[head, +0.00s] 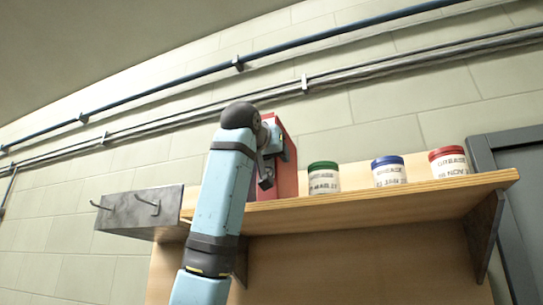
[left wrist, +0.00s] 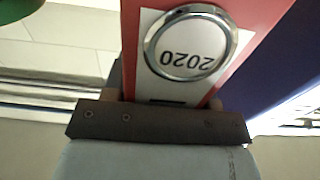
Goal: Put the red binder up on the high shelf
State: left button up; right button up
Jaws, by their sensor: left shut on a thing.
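The red binder (head: 288,168) is upright at the left part of the high wooden shelf (head: 400,203), left of the jars. My left gripper (head: 267,165) is in front of it and shut on it. In the left wrist view the binder (left wrist: 130,40) fills the middle, with a white spine label reading 2020 upside down inside a metal ring. The left gripper (left wrist: 165,100) shows below the ring there. The binder's lower end is at shelf height; I cannot tell whether it rests on the board. My right gripper is not in view.
Jars with green (head: 323,178), blue (head: 388,170) and red (head: 449,161) lids stand in a row on the shelf to the right. A grey metal piece with hooks (head: 140,210) is at the shelf's left end. Pipes (head: 330,80) run along the wall above.

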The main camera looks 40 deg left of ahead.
pick_arm(q)
jog(key=shift+w+d+f, duration=0.15)
jog(key=shift+d, duration=0.15)
jog(key=o, duration=1.2)
jog(key=shift+w+d, duration=0.15)
jog(key=shift+w, duration=0.05)
jog(key=b+v, duration=0.1)
jog(key=v, duration=0.3)
jog(key=b+v, duration=0.2)
jog(key=v, duration=0.2)
jog(key=b+v, duration=0.2)
jog(key=v, duration=0.2)
jog(key=shift+s+a, duration=0.2)
jog(key=shift+a, duration=0.05)
